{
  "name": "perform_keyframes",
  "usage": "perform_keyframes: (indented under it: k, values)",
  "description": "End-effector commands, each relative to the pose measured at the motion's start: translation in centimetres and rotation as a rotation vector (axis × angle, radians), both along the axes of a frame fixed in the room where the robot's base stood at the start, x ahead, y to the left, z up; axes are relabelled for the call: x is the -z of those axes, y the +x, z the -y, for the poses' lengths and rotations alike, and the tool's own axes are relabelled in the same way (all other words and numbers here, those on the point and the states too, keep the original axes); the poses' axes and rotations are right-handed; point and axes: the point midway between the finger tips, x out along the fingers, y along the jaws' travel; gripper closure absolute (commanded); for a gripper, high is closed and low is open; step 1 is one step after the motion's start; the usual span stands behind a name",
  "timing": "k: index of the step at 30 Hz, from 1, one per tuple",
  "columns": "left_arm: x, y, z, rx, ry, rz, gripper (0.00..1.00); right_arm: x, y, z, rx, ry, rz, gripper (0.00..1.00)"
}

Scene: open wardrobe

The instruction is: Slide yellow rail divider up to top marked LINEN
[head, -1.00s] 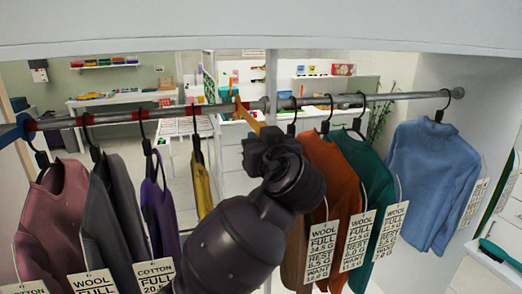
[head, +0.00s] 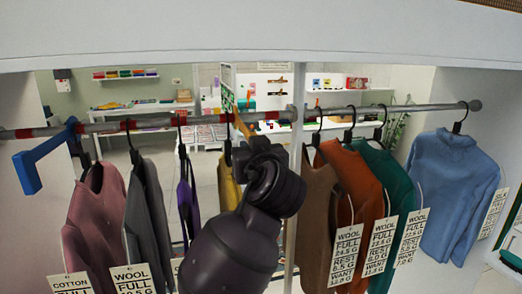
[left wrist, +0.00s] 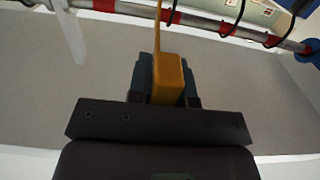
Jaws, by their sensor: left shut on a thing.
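The yellow rail divider (head: 241,124) hangs on the metal rail (head: 360,110), left of the upright post, close to the yellow garment (head: 229,186). In the left wrist view its thin stem rises to the rail from a thick yellow tab (left wrist: 168,78). My left gripper (head: 262,150) is below the rail, and in its wrist view (left wrist: 166,98) it is shut on that tab. The rail carries red bands (head: 128,125). I cannot read a LINEN mark on it. My right gripper is not in view.
A blue divider (head: 28,173) hangs at the far left of the rail. Pink (head: 95,215), grey and purple garments hang left of my arm. Brown, orange, green and blue (head: 452,190) ones hang right of the post (head: 297,105). Paper tags hang among them.

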Motion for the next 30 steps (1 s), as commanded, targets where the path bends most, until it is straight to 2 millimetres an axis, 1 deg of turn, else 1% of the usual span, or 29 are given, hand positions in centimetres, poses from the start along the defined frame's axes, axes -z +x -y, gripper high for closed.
perform_keyframes:
  k: [1, 6, 15, 19, 20, 24, 30]
  values:
    - [-0.2, -0.1, -0.4, -0.002, 0.000, 0.003, 1.00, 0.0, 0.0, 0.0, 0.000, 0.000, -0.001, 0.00]
    - [-0.2, -0.3, -1.2, -0.001, 0.000, 0.003, 1.00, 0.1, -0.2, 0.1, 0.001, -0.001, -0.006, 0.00]
    - [-0.3, -0.4, -1.4, -0.001, 0.001, 0.005, 1.00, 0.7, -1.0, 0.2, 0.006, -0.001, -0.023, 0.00]
    - [-0.3, -0.4, -1.4, -0.001, 0.001, 0.006, 1.00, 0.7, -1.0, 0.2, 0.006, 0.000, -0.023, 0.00]
    - [-0.3, -0.4, -1.4, -0.001, 0.001, 0.006, 0.78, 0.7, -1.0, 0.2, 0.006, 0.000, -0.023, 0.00]
    - [-0.2, -0.4, -1.3, -0.001, 0.000, 0.004, 0.56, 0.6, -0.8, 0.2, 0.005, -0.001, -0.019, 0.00]
    - [-0.1, -0.4, -1.3, 0.000, 0.000, 0.002, 0.55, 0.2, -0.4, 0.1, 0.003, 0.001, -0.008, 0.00]
